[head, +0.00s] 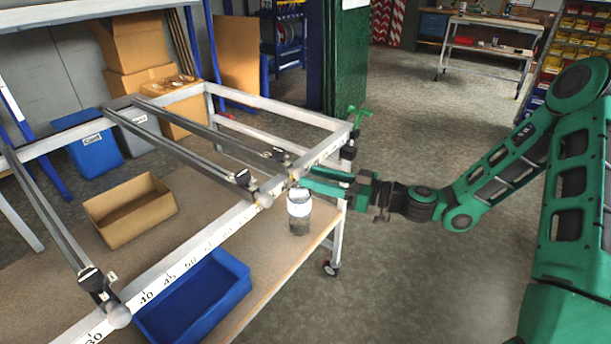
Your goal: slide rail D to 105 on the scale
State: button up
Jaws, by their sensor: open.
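A pale metal frame carries a numbered scale (168,276) along its front beam; 30, 40, 45 and 50 can be made out. Three dark rails cross the frame: a left rail (45,205) meeting the scale a little below 40, a middle rail (175,150), and a right rail (215,135) close to it. Each has a black end block with a small label, too small to read, so I cannot tell which is rail D. My gripper (304,181) is open at the front beam, its fingertips close to the right rail's front end. Contact there is unclear.
Below the frame, a wooden shelf holds a white-and-dark jar (299,211), a blue bin (195,298) and an open cardboard box (130,208).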

jog(key=shift+x, duration=1.5)
